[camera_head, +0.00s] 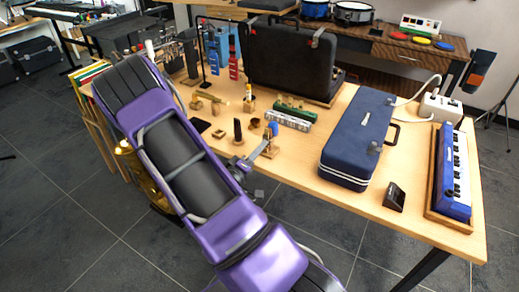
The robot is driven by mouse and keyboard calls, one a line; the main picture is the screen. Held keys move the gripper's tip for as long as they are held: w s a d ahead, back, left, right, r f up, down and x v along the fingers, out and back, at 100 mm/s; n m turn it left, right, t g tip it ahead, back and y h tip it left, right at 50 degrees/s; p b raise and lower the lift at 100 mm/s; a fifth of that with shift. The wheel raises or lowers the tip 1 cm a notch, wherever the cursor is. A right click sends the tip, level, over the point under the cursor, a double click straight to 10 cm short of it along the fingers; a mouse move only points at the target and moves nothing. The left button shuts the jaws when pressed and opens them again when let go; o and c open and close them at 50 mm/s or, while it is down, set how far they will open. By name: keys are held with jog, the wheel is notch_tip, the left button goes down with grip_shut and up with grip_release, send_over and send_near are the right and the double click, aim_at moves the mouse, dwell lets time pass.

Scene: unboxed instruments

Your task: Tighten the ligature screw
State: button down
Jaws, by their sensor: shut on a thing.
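My gripper (265,147) reaches up and right from the end of my purple arm to the front middle of the wooden table. Its fingertips are shut at a small brass-coloured piece (273,149) with a blue part (272,129) on top. The ligature screw is too small to make out between the fingertips, and my fingers partly cover this spot. Just left of it a dark, upright mouthpiece-like piece (237,128) stands on a brass-coloured base, apart from my gripper.
Green (294,112) and silver (288,121) harmonica-like instruments lie just behind my gripper. A blue case (357,140) stands to the right, with a small black device (394,197) and a blue keyboard (452,172) beyond. A black open case (292,59) stands at the back.

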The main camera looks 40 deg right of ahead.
jog(key=c, duration=0.8)
grip_release()
jog(key=shift+o, duration=0.2)
jog(key=shift+a, duration=0.1)
jog(key=v, duration=1.7)
jog(key=shift+a, duration=0.15)
